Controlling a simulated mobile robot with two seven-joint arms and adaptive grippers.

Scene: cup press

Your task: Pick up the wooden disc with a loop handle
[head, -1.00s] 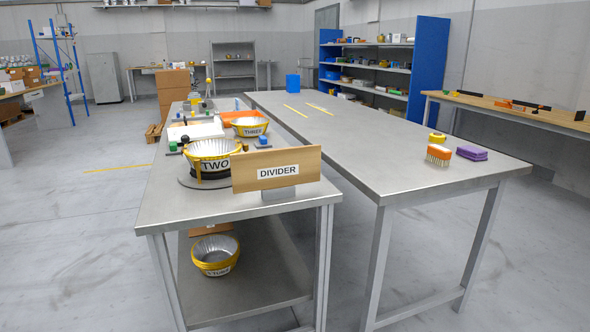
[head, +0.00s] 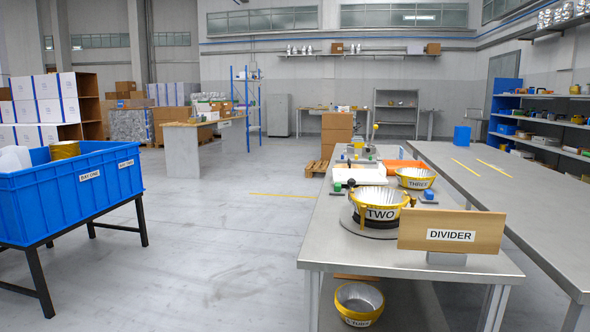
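I cannot make out a wooden disc with a loop handle in the head view. A fluted metal cup labelled TWO (head: 380,213), with a yellow rim, stands on a round grey base near the front of the metal table (head: 335,245). A similar cup labelled THREE (head: 415,184) sits behind it to the right. Another yellow cup (head: 359,318) is on the shelf below, its label hard to read. Neither of my grippers is in view.
A wooden board labelled DIVIDER (head: 480,238) stands at the table's front right corner. A second metal table (head: 500,185) runs along the right. A blue crate (head: 118,200) on black legs stands at the left. Open floor (head: 225,255) lies between crate and table.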

